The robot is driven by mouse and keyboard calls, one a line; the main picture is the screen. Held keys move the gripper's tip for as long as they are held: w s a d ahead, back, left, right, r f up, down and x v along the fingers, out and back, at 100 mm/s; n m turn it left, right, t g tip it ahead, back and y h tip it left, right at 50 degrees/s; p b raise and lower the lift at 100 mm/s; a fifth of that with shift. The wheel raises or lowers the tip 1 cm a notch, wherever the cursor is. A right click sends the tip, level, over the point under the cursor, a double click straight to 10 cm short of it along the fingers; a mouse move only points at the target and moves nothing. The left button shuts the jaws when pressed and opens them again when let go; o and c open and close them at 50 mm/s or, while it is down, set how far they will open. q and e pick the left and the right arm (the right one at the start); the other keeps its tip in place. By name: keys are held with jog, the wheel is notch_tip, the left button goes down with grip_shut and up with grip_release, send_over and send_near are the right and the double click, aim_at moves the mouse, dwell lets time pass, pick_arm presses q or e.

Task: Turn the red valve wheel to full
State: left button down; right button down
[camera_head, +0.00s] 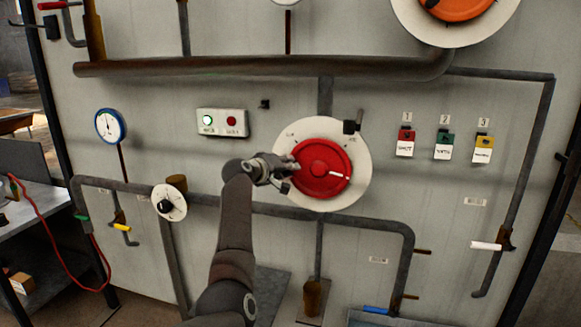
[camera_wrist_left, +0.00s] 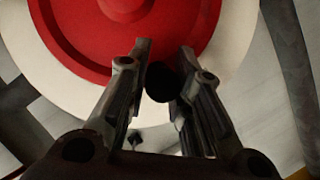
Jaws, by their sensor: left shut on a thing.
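The red valve wheel (camera_head: 322,184) sits in the middle of the panel on a round white plate (camera_head: 357,185). A white mark on the wheel points right and slightly down. A dark bracket stands at the plate's upper right. My left gripper (camera_head: 286,170) is at the wheel's left edge. In the left wrist view the red wheel (camera_wrist_left: 150,35) fills the top, and my left gripper (camera_wrist_left: 160,75) is shut on a dark round part (camera_wrist_left: 160,84) at the wheel's rim. My right gripper is not in view.
Brown and grey pipes (camera_head: 250,66) run above, below and right of the wheel. Three coloured tagged switches (camera_head: 443,145) are at right. A bench (camera_head: 40,205) stands at left.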

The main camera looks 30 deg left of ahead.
aim_at(304, 188)
pick_arm(q)
notch_tip(304, 188, down, 4)
jog(key=shift+r+n+t+h+b, duration=0.3)
jog(key=shift+n+h+b, duration=0.3)
jog(key=shift+n+b, duration=0.55)
jog(key=f+n+b, duration=0.1)
jog(key=f+n+t+b, duration=0.1)
jog(key=f+n+b, duration=0.1)
jog(key=shift+d+h, duration=0.3)
jog(key=shift+d, duration=0.05)
jog(key=shift+w+d+f+n+t+b, duration=0.15)
jog(key=shift+d+f+n+t+b, duration=0.4)
jog(key=shift+n+b, duration=0.5)
jog(key=shift+w+d+f+n+t+b, duration=0.15)
jog(key=shift+d+f+n+t+b, duration=0.3)
jog(key=shift+n+b, duration=0.45)
